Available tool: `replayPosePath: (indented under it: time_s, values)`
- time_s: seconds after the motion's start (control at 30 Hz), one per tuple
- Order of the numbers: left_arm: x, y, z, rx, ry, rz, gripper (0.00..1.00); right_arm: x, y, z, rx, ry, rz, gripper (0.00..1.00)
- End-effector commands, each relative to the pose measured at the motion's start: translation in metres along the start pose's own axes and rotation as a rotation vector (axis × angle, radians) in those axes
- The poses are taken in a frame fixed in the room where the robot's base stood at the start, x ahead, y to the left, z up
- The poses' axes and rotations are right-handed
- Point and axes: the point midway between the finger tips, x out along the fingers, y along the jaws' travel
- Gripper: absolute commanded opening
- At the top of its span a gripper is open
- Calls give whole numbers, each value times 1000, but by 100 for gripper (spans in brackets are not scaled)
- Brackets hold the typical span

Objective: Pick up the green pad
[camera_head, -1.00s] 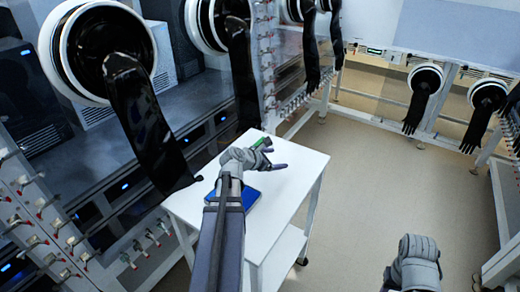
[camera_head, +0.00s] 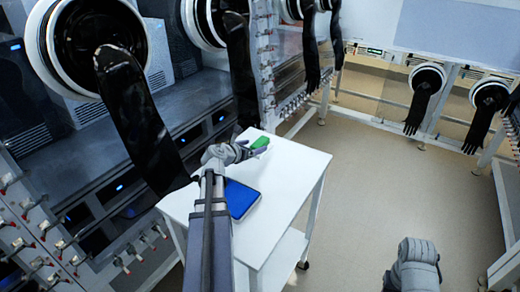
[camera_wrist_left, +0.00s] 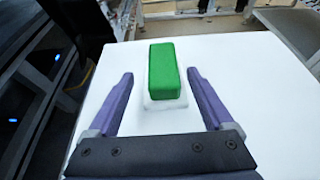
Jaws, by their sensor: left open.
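The green pad (camera_head: 260,143) is a small green block near the far end of the white cart top. In the left wrist view the green pad (camera_wrist_left: 164,70) rests on a pale base, ahead of and between my fingers, with a gap on both sides. My left gripper (camera_head: 250,151) is open and empty just short of it; its two purple fingers (camera_wrist_left: 163,88) point toward the pad without touching it. A grey part of my right arm shows at the bottom right of the head view; its fingers are not visible.
A blue pad or tray (camera_head: 240,198) lies on the white cart (camera_head: 285,185), beside my left forearm. Black glovebox gloves (camera_head: 140,125) hang close to the cart's left side. The floor right of the cart is clear.

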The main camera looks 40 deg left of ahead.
Motion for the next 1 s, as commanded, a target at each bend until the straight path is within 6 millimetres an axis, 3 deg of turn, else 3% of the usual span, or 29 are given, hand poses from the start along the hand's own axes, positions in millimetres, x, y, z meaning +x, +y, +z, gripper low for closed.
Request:
replayPosePath:
  time_s: [0.17,0.43,0.7,1.0]
  values:
    - [11,-2,1,1,1,-2,85,3,0,0,0,0,0,50]
    - [49,-3,2,2,1,-2,85,16,-2,-1,0,0,0,50]
    - [51,-4,4,1,1,0,84,16,-2,-1,0,0,0,50]
    - [51,-4,4,1,1,0,50,16,-2,-1,0,0,0,50]
